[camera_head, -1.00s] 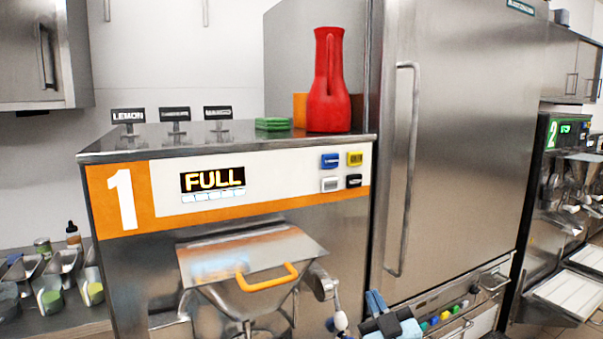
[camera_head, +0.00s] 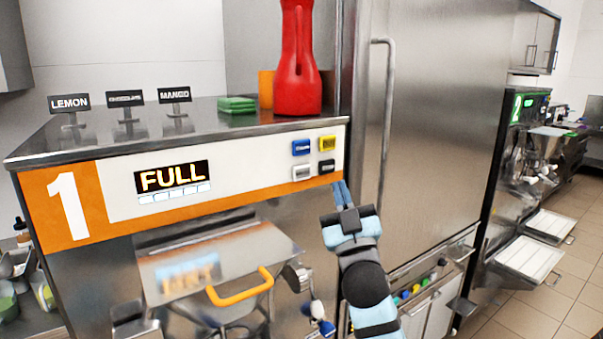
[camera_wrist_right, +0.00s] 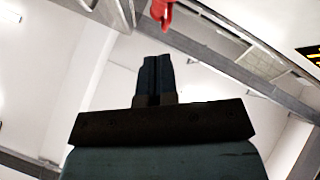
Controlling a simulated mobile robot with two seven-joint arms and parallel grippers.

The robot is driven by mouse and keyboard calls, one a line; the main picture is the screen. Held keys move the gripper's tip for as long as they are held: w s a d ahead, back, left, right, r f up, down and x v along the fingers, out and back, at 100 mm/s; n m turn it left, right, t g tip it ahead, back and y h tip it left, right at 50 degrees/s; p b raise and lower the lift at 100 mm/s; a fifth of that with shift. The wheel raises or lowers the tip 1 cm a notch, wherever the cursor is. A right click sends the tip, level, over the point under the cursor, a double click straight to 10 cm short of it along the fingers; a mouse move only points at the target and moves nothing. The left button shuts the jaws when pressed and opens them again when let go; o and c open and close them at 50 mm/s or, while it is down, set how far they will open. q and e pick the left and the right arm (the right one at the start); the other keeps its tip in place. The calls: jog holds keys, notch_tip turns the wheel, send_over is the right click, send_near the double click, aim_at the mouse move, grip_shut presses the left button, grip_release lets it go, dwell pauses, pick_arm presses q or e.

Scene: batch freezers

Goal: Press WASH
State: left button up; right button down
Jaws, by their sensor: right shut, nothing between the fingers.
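Batch freezer 1 (camera_head: 63,284) stands at the left of the head view, its lit display (camera_head: 172,178) reading FULL. At the right end of its front panel are a blue button (camera_head: 301,147), a yellow button (camera_head: 327,143), a white button (camera_head: 302,173) and a black button (camera_head: 326,167). Their labels are too small to read, so I cannot tell which is WASH. My right gripper (camera_head: 341,193) is shut and empty, its fingertips just below and right of the black button. Contact cannot be told. The shut fingers (camera_wrist_right: 156,78) also show in the wrist view. My left gripper is out of view.
A red jug (camera_head: 297,70) and green cloths (camera_head: 237,104) are on top of the freezer, beside the LEMON sign (camera_head: 69,102) and other flavour signs. An orange-handled chute lid (camera_head: 205,262) is below the panel. A tall steel cabinet (camera_head: 440,110) stands right.

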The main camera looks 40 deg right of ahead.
aim_at(301, 173)
jog(key=w+d+b, duration=0.1)
jog(key=w, duration=0.7)
jog(key=shift+w, duration=0.35)
dwell(0.4)
dwell(0.7)
dwell(0.7)
jog(key=shift+w, duration=0.45)
